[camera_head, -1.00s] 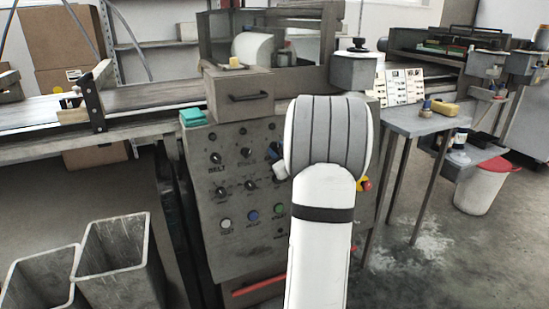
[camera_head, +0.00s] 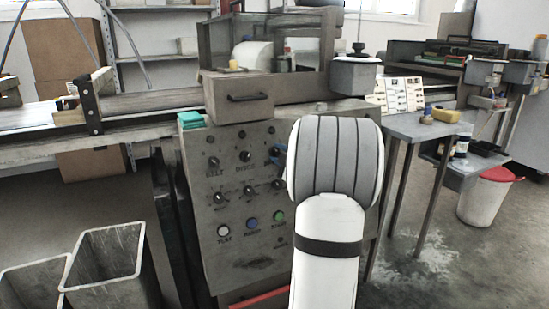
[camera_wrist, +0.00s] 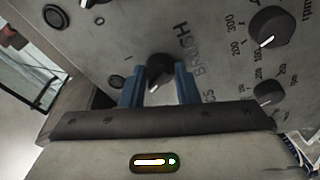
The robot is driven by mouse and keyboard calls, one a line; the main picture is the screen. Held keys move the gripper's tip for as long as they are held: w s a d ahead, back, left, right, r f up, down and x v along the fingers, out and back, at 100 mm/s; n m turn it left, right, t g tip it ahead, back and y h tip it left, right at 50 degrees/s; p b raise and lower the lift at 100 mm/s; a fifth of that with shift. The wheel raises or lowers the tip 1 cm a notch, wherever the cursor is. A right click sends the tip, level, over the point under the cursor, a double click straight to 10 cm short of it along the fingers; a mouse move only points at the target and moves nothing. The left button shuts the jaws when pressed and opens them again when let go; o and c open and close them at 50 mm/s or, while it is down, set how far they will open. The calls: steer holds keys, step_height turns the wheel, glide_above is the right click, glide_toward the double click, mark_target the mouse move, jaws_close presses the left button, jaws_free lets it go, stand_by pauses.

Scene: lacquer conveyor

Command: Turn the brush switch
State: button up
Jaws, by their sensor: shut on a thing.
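The brush switch (camera_wrist: 157,70) is a black round knob with a white pointer line, beside the printed word BRUSH in the wrist view. My gripper (camera_wrist: 160,78) has its two blue fingers on either side of the knob, shut on it. In the head view, a small blue part of my gripper (camera_head: 280,156) shows against the upper right of the grey control panel (camera_head: 217,265). My own wrist and forearm hide the rest of it and the switch there.
The panel has several other black knobs, including the DISCS knob (camera_head: 245,156), and round buttons such as the blue one (camera_head: 252,223). A drawer box (camera_head: 240,97) juts out above the panel. A side table (camera_head: 425,125) stands at right, and grey bins (camera_head: 110,262) stand at lower left.

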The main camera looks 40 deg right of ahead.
steer(key=shift+r+n, duration=0.2)
steer(key=shift+n, duration=0.1)
steer(key=o, duration=1)
steer(key=shift+f, duration=0.15)
steer(key=shift+c, duration=0.2)
steer(key=s+p, duration=0.2)
steer(key=s, duration=0.5)
steer(key=shift+s+a+r, duration=0.2)
steer(key=shift+s+a, duration=0.1)
steer(key=shift+a, duration=0.05)
